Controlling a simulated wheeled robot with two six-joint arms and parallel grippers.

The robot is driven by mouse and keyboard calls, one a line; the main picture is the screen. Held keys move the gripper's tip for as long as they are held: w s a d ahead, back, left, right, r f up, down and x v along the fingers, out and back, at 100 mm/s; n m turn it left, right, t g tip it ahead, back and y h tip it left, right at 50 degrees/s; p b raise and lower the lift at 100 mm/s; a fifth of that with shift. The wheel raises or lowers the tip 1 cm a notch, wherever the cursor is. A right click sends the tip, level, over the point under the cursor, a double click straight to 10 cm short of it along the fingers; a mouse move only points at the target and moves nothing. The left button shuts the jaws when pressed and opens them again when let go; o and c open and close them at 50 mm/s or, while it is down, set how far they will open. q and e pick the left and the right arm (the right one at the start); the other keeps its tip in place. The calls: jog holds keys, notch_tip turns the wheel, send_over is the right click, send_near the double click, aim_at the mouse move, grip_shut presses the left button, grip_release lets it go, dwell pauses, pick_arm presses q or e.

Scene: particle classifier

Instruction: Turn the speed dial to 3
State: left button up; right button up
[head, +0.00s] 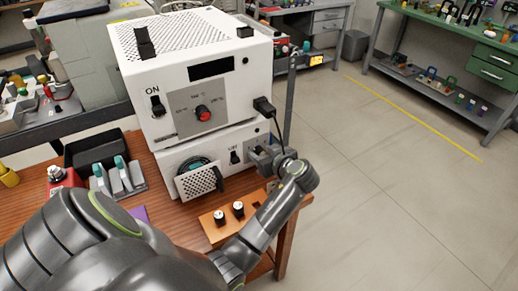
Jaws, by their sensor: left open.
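Two white machine boxes are stacked on a wooden table. The upper box (160,110) carries a red dial (203,114) on a grey panel, with markings too small to read. The lower box (180,155) has a small switch (235,157) and a grey panel at its right end. My left gripper (262,158) is open in front of that right end, with its fingers toward the panel. It covers most of that area, so I cannot tell whether a dial sits behind it or whether the fingers touch anything. My right gripper is not in view.
A perforated door (197,183) stands out from the lower box's round opening. A wooden block (222,222) with two dark-and-white vials lies in front. A grey rack (122,182) and black bin (95,150) are to the left. A black plug (264,107) juts from the upper box.

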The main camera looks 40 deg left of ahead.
pick_arm(q)
jog(key=shift+s+d+r, duration=0.1)
jog(key=shift+d, duration=0.15)
jog(key=shift+c, duration=0.4)
jog(key=c, duration=0.9)
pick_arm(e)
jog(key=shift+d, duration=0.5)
